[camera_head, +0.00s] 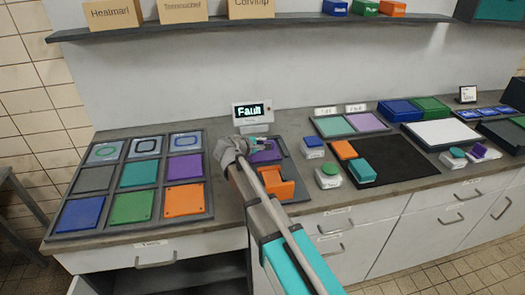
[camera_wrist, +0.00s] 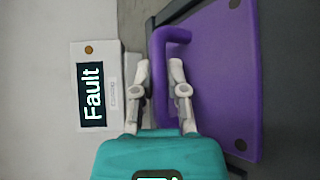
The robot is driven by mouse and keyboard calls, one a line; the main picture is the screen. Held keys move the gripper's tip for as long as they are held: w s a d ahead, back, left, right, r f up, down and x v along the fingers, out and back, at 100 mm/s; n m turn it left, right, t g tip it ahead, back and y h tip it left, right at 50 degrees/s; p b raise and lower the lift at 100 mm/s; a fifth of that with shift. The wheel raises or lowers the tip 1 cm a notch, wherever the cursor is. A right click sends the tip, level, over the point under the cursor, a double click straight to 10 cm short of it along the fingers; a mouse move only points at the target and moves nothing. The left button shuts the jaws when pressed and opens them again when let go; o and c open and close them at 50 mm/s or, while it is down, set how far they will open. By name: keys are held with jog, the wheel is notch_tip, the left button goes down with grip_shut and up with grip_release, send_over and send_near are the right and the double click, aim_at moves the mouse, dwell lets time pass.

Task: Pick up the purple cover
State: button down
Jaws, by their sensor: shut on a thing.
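The purple cover (camera_wrist: 215,75) is a flat plate with corner holes and a raised bar handle (camera_wrist: 172,36). It fills the right of the wrist view, and part of it shows behind my arm in the head view (camera_head: 267,154). My gripper (camera_wrist: 160,72) is shut on the handle, with one finger on each side of it. In the head view my gripper (camera_head: 250,144) is small and partly hidden by my wrist. I cannot tell whether the cover is clear of the surface under it.
A display reading "Fault" (camera_head: 253,112) stands right behind my gripper. An orange bracket-like part (camera_head: 275,183) is in front. A tray of coloured panels (camera_head: 134,219) lies left, including another purple panel (camera_head: 185,166). Button boxes (camera_head: 328,176) and a black mat (camera_head: 395,170) lie right.

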jog(key=shift+r, duration=0.15)
jog(key=shift+r+p, duration=0.9)
jog(key=shift+p, duration=0.2)
jog(key=s+a+r+p, duration=0.5)
jog(key=s+r+p, duration=0.6)
jog(key=s, duration=0.2)
jog(key=shift+a, duration=0.1)
jog(key=shift+s, duration=0.15)
dwell(0.4)
